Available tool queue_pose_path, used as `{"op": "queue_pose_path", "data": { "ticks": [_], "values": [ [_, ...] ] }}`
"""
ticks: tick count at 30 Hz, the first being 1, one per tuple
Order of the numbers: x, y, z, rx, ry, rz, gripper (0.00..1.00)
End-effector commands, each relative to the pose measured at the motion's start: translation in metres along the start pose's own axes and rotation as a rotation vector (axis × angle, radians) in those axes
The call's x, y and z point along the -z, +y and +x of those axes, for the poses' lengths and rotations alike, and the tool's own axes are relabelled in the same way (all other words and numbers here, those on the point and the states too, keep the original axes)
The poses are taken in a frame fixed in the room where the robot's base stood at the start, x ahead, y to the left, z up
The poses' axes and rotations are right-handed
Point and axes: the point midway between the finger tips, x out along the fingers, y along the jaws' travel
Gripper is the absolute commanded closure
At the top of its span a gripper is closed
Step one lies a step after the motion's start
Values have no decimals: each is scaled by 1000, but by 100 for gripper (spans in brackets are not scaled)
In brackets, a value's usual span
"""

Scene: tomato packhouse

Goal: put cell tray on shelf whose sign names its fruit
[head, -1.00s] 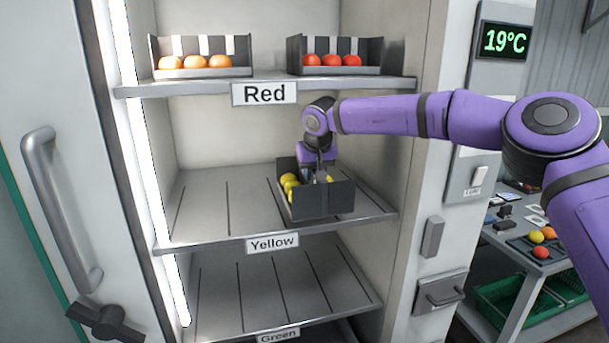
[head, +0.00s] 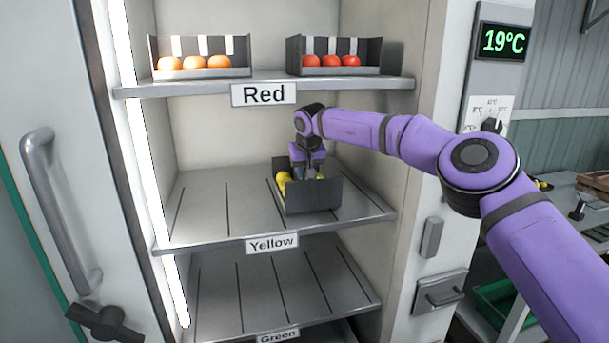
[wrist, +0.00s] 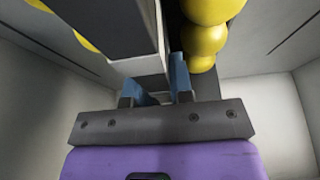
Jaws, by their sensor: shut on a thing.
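The dark grey cell tray (head: 312,196) holds yellow tomatoes (head: 283,184) and is on or just above the right part of the middle shelf (head: 215,225). That shelf's sign reads Yellow (head: 271,243). My gripper (head: 307,172) reaches down into the tray from above. In the wrist view its blue fingertips (wrist: 166,80) are closed on the tray's middle divider (wrist: 135,30), with yellow tomatoes (wrist: 203,42) on both sides. Whether the tray's underside touches the shelf cannot be told.
The top shelf, signed Red (head: 264,94), bears a tray of orange fruit (head: 203,72) and a tray of red fruit (head: 336,71). The lower shelf, signed Green (head: 278,336), looks empty. The left of the middle shelf is free. The cabinet's right wall (head: 400,150) stands near my arm.

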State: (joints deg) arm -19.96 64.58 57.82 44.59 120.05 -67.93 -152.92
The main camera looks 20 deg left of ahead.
Motion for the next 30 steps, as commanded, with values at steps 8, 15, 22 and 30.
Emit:
{"op": "queue_pose_path", "data": {
  "ticks": [8, 15, 22, 30],
  "values": [
    [-4, 0, 11, 1, 3, 1, 100],
    [-6, 0, 14, 1, 1, 0, 72],
    [-6, 0, 14, 1, 1, 0, 53],
    [-4, 0, 4, 1, 2, 0, 53]
  ]
}}
